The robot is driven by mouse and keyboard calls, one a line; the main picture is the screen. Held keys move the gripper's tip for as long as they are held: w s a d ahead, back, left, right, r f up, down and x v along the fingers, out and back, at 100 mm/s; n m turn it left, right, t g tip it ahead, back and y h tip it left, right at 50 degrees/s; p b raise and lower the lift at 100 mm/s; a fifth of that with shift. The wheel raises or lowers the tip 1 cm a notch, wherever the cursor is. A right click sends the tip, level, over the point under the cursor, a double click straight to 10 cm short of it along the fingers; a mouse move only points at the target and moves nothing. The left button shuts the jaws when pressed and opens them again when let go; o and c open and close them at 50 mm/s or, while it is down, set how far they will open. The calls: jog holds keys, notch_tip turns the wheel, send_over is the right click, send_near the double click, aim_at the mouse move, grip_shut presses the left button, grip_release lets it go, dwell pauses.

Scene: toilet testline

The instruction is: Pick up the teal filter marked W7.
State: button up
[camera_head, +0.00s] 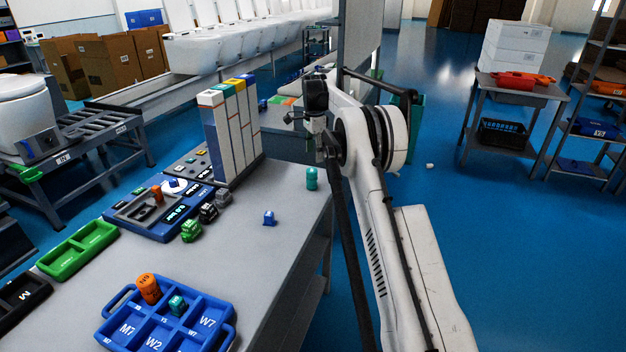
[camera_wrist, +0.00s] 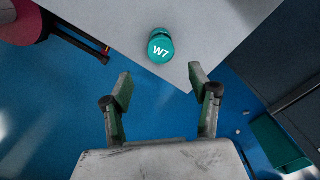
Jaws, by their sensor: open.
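A small blue part (camera_head: 269,218) stands left of the filter. A blue tray (camera_head: 222,338) with marked compartments holds an orange and a teal piece at the front. A tall divided rack (camera_head: 222,150) stands behind. The table (camera_head: 215,262) is clear around the filter.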

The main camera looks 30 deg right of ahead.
aim_at(312, 178)
notch_tip(312, 178, down, 6)
jog(key=shift+w+a+f, duration=0.1)
jog(key=shift+a+f, duration=0.1)
jog(key=shift+f, duration=1.15)
jog(key=shift+w+a+f, duration=0.1)
jog(key=shift+a+f, duration=0.1)
jog(key=shift+f, duration=1.15)
jog(key=c, duration=1.3)
